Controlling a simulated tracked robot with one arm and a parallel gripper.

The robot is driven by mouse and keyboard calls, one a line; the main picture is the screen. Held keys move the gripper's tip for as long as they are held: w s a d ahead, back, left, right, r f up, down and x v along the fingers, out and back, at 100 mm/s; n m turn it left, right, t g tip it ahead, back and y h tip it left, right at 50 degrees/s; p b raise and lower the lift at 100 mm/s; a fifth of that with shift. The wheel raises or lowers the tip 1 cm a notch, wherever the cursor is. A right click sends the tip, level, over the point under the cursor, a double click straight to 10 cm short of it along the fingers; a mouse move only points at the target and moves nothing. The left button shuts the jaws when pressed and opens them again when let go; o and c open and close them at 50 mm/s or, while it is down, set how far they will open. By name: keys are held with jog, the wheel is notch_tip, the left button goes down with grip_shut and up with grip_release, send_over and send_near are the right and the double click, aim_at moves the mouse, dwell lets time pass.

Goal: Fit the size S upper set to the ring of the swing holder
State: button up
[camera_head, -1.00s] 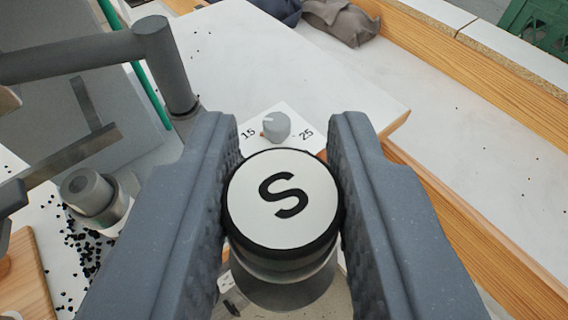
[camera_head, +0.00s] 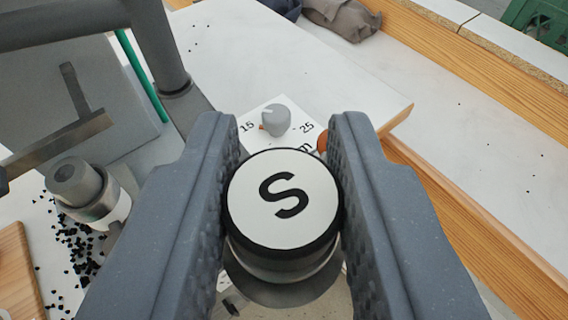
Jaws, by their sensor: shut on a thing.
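My gripper (camera_head: 284,200) is shut on the size S upper set (camera_head: 285,198), a round piece with a white top marked with a black S, a dark rim and a metal body below. The piece sits upright between the two grey ribbed fingers. A grey metal arm with a vertical post (camera_head: 160,45) stands at the upper left; I cannot tell if it is the swing holder. No ring is clearly visible. A wide round grey disc shows partly under the held piece, and what lies below is mostly hidden.
A grey knob (camera_head: 276,120) on a 15–25 scale plate lies just beyond the gripper. A metal cylinder fitting (camera_head: 88,192) stands at left, beside scattered black bits (camera_head: 72,250). A wooden block (camera_head: 18,275) is at lower left. A dark cloth (camera_head: 342,18) lies at the back.

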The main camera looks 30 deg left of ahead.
aim_at(285, 191)
jog(key=shift+f+b, duration=0.35)
jog(key=shift+f, duration=0.3)
jog(key=o, duration=1.1)
jog(key=shift+r, duration=0.15)
jog(key=shift+r+p, duration=0.85)
jog(key=shift+r, duration=1.55)
